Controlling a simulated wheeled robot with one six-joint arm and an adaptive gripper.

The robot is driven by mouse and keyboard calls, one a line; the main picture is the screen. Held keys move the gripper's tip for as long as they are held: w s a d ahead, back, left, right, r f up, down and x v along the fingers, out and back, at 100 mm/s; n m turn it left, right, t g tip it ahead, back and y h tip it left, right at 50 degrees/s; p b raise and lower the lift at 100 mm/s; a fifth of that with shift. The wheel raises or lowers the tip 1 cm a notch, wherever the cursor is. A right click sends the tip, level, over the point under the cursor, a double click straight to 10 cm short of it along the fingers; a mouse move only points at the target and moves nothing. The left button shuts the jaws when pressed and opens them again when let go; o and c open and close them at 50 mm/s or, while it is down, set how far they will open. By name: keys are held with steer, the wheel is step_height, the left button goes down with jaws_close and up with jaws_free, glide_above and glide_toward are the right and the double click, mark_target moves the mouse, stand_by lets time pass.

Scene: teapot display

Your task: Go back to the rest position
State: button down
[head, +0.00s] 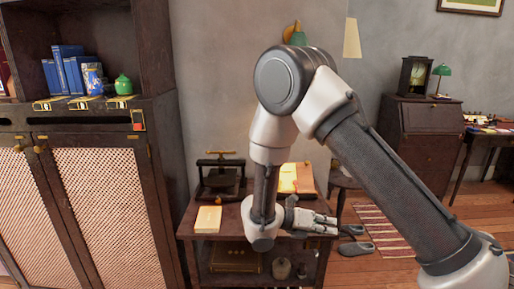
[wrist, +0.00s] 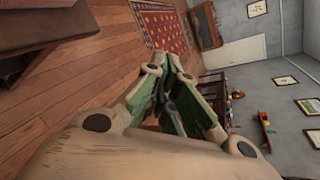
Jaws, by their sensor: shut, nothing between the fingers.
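My gripper (head: 327,222) is at the end of my bent arm, in front of the small dark table in the head view. Its fingers point to the right. In the wrist view my gripper (wrist: 172,65) shows its fingers drawn together at the tips, with nothing between them. The wrist view looks out sideways over the room, with the wooden floor on the left side of the picture. A green teapot (head: 123,85) stands on the cabinet shelf at the upper left, well apart from my gripper.
The dark cabinet (head: 77,137) fills the left, with blue books (head: 68,68) and a patterned jar (head: 93,78) on its shelf. The small table (head: 187,228) bears a press (head: 220,175) and papers. Slippers (head: 357,248) and a striped rug (head: 376,226) lie on the floor.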

steer(key=s+d+r+m+g+y, duration=0.2)
steer(key=s+d+r+m+y, duration=0.1)
steer(key=d+r+m, duration=0.4)
steer(key=s+d+r+m+g+y, duration=0.2)
steer(key=s+d+r+m+y, duration=0.15)
steer(key=r+m, duration=0.45)
steer(key=s+d+r+m+t+y, duration=0.4)
steer(key=s+r+m+y, duration=0.3)
steer(key=s+r+m, duration=0.4)
steer(key=shift+s+m+t, duration=0.9)
steer(key=shift+s+m, duration=0.8)
steer(key=shift+s, duration=0.2)
